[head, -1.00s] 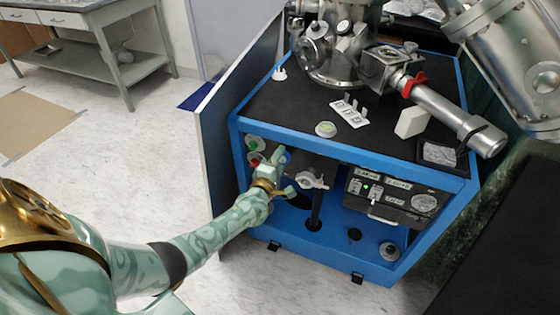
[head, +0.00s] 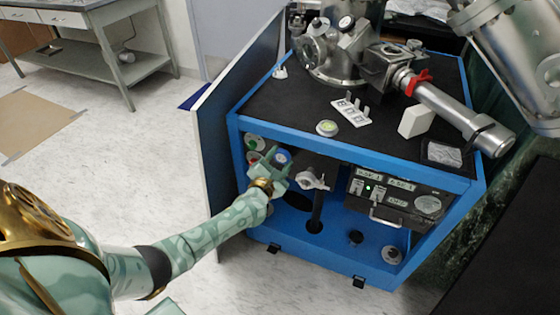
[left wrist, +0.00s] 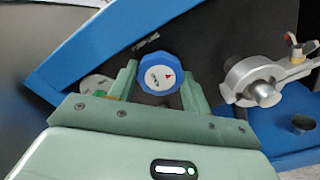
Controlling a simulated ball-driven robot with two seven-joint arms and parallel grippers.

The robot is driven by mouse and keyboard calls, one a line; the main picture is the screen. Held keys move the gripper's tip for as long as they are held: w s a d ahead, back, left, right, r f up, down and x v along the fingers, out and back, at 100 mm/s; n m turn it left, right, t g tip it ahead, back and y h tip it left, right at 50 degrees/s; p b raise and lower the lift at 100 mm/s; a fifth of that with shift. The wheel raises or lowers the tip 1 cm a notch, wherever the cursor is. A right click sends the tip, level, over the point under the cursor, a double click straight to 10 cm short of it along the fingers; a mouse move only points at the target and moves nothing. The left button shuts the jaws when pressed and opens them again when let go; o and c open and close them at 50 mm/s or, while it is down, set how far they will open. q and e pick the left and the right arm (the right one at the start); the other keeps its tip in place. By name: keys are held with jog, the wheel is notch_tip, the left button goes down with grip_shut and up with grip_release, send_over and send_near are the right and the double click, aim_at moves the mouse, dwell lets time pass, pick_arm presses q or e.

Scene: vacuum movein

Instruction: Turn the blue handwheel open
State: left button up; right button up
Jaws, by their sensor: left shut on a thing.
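The blue handwheel (head: 283,157) sits inside the open front of the blue cabinet (head: 330,151). My right gripper is in neither view.
A green knob (head: 252,143) and a red knob (head: 253,158) are just left of the handwheel. A silver valve with a lever (head: 314,180) is close on the right, beside a control panel (head: 395,197). An open door panel (head: 240,95) stands along the cabinet's left side.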

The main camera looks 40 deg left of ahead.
pick_arm(q)
jog(key=shift+f+n, duration=0.2)
jog(key=shift+n, duration=0.1)
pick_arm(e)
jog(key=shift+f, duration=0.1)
pick_arm(q)
jog(key=o, duration=0.7)
jog(key=shift+r, duration=0.1)
jog(key=p+v, duration=0.4)
jog(key=v, duration=1.2)
jog(key=shift+s+p, duration=0.25)
jog(key=shift+p, duration=0.05)
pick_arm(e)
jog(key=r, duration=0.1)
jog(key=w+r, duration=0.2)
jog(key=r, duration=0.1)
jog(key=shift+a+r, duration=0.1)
